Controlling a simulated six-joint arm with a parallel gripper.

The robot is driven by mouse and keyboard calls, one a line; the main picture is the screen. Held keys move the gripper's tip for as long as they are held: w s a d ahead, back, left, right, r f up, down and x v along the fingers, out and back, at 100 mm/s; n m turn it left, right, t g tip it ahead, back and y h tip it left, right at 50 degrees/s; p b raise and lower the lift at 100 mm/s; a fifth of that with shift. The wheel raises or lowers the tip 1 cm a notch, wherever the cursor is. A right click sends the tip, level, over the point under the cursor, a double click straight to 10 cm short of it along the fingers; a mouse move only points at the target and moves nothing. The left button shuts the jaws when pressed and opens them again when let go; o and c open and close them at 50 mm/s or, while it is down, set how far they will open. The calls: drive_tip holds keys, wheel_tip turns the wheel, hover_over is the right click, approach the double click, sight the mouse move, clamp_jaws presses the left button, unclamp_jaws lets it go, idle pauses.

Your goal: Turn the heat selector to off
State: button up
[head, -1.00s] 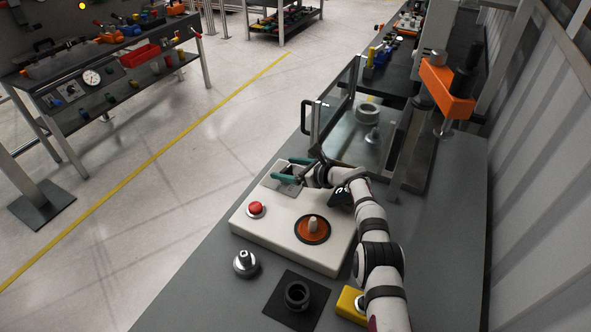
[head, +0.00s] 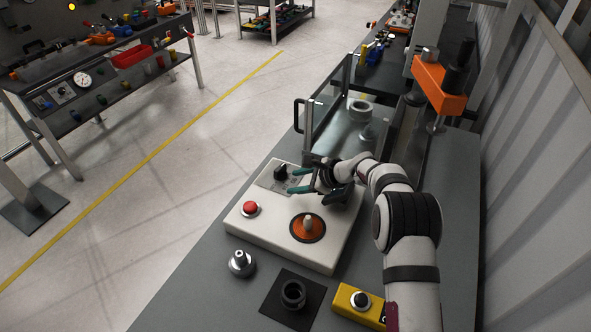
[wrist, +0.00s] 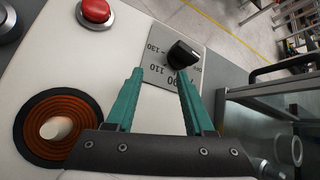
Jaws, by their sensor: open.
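The heat selector is a black knob (head: 280,172) on a grey scale plate (head: 268,183) at the far part of the white panel (head: 262,238). In the wrist view the knob (wrist: 182,54) stands just beyond my fingertips, and numbers such as 130 and 110 show on the plate (wrist: 158,72). My gripper (head: 291,182) is open with teal fingers, to the right of the knob and apart from it. In the wrist view my gripper (wrist: 160,75) points toward the knob, with nothing between the fingers. The knob's exact setting is hard to read.
A red button (head: 250,209) and an orange disc with a pale peg (head: 308,227) sit on the panel. A clear-doored enclosure (head: 345,125) stands behind it. A metal knob piece (head: 241,263), black ring (head: 293,294) and yellow box (head: 358,302) lie in front.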

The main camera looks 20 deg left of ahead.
sight(286, 168)
drive_tip(key=n+h, duration=0.1)
drive_tip(key=n, duration=0.1)
drive_tip(key=s+d+r+n+h, duration=0.1)
drive_tip(key=r+n+t, duration=0.1)
drive_tip(key=n, duration=0.1)
drive_tip(key=shift+s+d+n+h, duration=0.2)
drive_tip(key=shift+d+n+h, duration=0.1)
drive_tip(key=shift+d+h, duration=0.1)
drive_tip(key=shift+c, duration=1.1)
drive_tip(key=r+n, duration=0.1)
drive_tip(key=n, duration=0.1)
drive_tip(key=d+r+n+t+h, duration=0.1)
drive_tip(key=r+n, duration=0.1)
drive_tip(key=r+n+t, duration=0.1)
drive_tip(key=n, duration=0.2)
drive_tip(key=shift+s+d+r+h, duration=0.1)
drive_tip(key=shift+d+r+h, duration=0.2)
drive_tip(key=shift+r+h, duration=0.1)
drive_tip(key=c, duration=0.5)
drive_tip(key=shift+n+t, duration=0.4)
drive_tip(key=shift+n, duration=0.1)
clamp_jaws()
drive_tip(key=x, duration=1)
drive_tip(key=a, duration=0.2)
drive_tip(key=shift+w+a+r, duration=0.1)
drive_tip(key=shift+w+a, duration=0.2)
drive_tip(key=shift+w, duration=0.1)
drive_tip(key=shift+a, duration=0.55)
drive_tip(key=shift+w, duration=0.15)
